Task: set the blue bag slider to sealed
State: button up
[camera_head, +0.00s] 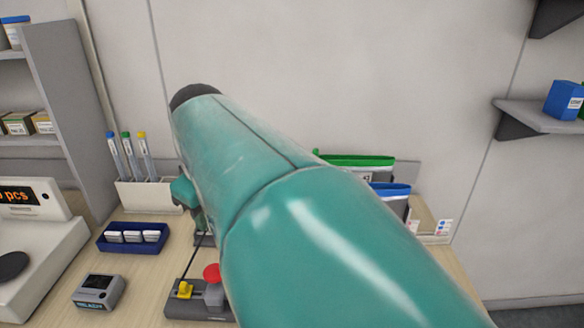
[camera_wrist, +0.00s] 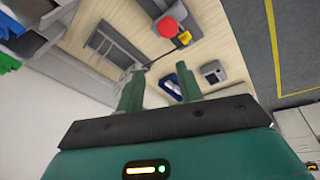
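The blue-topped bag (camera_head: 391,190) stands at the back of the bench, right of centre in the head view. My arm covers its left and lower parts, and I cannot make out its slider. A blue strip (camera_wrist: 10,25) at the left edge of the wrist view may be the same bag, cut off by the frame. My gripper (camera_wrist: 158,70) is open and empty, its two green fingers apart. It points toward the bench beside the red button, away from the blue bag. In the head view the fingers are mostly hidden behind my arm.
A green-topped bag (camera_head: 355,160) stands behind the blue one. A control box with a red button (camera_head: 212,272) and yellow lever (camera_head: 185,290), a blue tray (camera_head: 133,238), a tube rack (camera_head: 150,195) and a small grey device (camera_head: 99,291) occupy the bench left.

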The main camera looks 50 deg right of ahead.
jog(key=w+d+r+n+g+y, duration=0.1)
jog(key=w+d+r+n, duration=0.15)
jog(key=d, duration=0.85)
jog(key=s+d+r+n+y, duration=0.1)
jog(key=s+d, duration=0.2)
jog(key=d, duration=0.5)
jog(key=s+d+r+n+t+y, duration=0.1)
jog(key=s+d+r, duration=0.1)
jog(key=d, duration=0.6)
jog(key=s+d+r+n+y, duration=0.1)
jog(key=s+d, duration=0.2)
jog(key=d, duration=0.5)
jog(key=x, duration=1.3)
jog(key=shift+w+a+f, duration=0.25)
jog(key=shift+f, duration=0.05)
grip_shut()
